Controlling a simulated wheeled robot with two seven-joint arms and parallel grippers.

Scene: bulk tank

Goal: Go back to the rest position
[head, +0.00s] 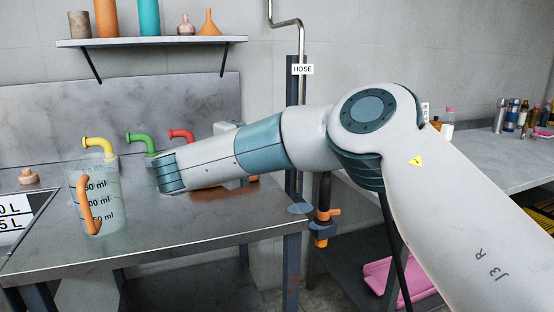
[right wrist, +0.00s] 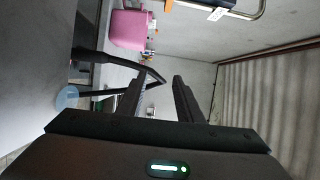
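My right arm (head: 370,110), marked J3 R, comes in from the right and reaches left across the metal table (head: 215,222) in the head view. Its gripper is hidden there behind the arm's far end. In the right wrist view the two fingers of my right gripper (right wrist: 160,80) stand apart with nothing held between them. My left gripper is in neither view.
A clear measuring jug (head: 108,195) with an orange handle stands on the table left of my arm. Yellow (head: 98,143), green (head: 140,138) and red (head: 182,134) taps are behind. A post labelled HOSE (head: 303,69) stands beyond the arm. A shelf (head: 150,41) hangs above.

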